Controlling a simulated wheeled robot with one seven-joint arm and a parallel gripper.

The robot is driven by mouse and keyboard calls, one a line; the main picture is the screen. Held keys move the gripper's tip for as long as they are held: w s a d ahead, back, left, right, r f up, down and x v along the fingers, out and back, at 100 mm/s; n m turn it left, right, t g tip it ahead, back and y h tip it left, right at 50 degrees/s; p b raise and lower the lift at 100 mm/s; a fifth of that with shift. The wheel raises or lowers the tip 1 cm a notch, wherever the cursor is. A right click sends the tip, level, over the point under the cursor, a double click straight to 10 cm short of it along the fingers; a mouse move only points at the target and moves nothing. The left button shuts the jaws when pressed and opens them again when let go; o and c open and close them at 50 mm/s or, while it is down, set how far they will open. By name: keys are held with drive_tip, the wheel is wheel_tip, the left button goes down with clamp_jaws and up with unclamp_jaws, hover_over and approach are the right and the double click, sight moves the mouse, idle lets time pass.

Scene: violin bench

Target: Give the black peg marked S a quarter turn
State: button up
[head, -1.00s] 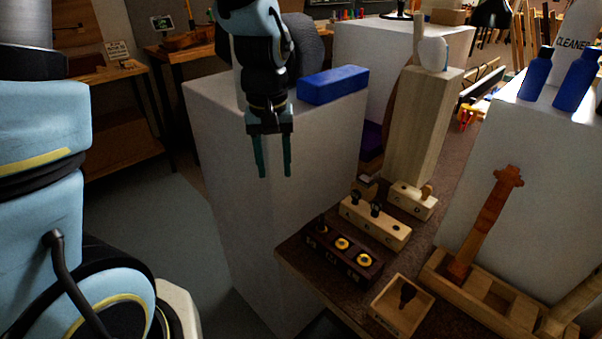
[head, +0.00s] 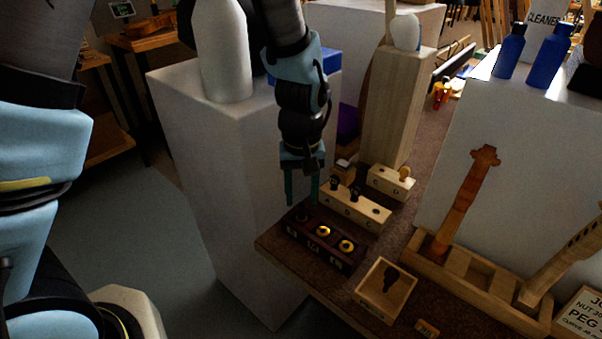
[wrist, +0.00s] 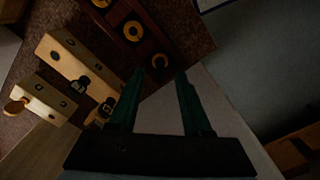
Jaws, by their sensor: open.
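Two black pegs stand in a pale wooden block, a left one (head: 336,183) and a right one (head: 355,193). Another black peg (head: 391,277) is in a small wooden tray (head: 371,306). A dark block (head: 318,248) with yellow-ringed holes stands in front of the pale block (head: 372,217). My gripper (head: 302,203) is open, pointing down above the dark block's left end. In the wrist view its fingertips (wrist: 159,73) are beside the dark block's end ring, with nothing seen between them.
A smaller pale block (head: 390,182) with a light peg stands behind. A tall wooden post (head: 395,110) rises at the back. A wooden rack (head: 480,300) holding violin necks is at the right. A white pedestal (head: 205,170) is left of the bench edge.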

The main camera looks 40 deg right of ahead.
sight(302, 204)
drive_tip(key=shift+f, duration=1.65)
clamp_jaws()
